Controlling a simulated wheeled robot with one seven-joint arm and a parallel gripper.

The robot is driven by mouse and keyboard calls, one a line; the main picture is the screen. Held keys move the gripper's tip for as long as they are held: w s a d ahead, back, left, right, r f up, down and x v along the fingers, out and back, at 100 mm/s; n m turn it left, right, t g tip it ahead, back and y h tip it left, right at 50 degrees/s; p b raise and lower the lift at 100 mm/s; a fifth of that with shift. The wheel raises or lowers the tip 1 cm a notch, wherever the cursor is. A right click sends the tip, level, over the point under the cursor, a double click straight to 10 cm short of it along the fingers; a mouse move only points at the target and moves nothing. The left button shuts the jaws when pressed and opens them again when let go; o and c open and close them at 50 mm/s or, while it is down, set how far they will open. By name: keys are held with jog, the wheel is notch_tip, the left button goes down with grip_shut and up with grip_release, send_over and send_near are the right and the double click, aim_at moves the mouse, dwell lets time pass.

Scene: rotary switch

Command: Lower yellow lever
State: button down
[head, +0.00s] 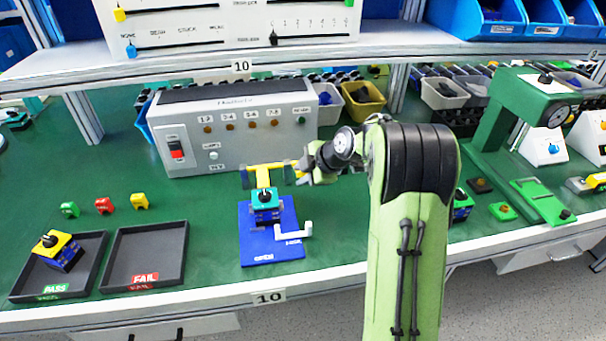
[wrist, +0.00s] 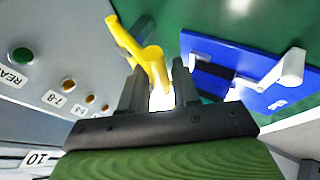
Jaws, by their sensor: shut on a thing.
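The yellow lever (head: 262,171) is a T-shaped bar at the back of a blue fixture plate (head: 257,245) on the green bench. It stands raised above a blue rotary switch with a teal top (head: 264,198). My gripper (head: 304,168) is at the right end of the lever's crossbar. In the wrist view, my gripper (wrist: 160,75) has its two dark fingers on either side of the yellow lever (wrist: 150,60) and is shut on it. The fingers partly hide the lever there.
A white handle (head: 293,232) stands at the fixture's right side. A grey test box (head: 235,125) stands close behind the lever. Two dark trays (head: 145,254) lie to the left, with a switch (head: 58,250) in the outer one. A shelf (head: 240,62) hangs above the bench.

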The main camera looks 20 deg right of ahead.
jog(key=shift+s+d+f, duration=0.25)
jog(key=shift+d+f, duration=0.25)
jog(key=c, duration=1.1)
grip_release()
jog(key=shift+o, duration=1)
jog(key=shift+w+d, duration=0.1)
jog(key=shift+r, duration=0.15)
jog(key=shift+d+r, duration=0.15)
jog(key=shift+r, duration=0.15)
jog(key=a+p+v, duration=0.1)
jog(key=p+v, duration=0.2)
jog(key=v, duration=1.2)
jog(key=shift+p, duration=0.35)
jog(key=shift+r, duration=0.1)
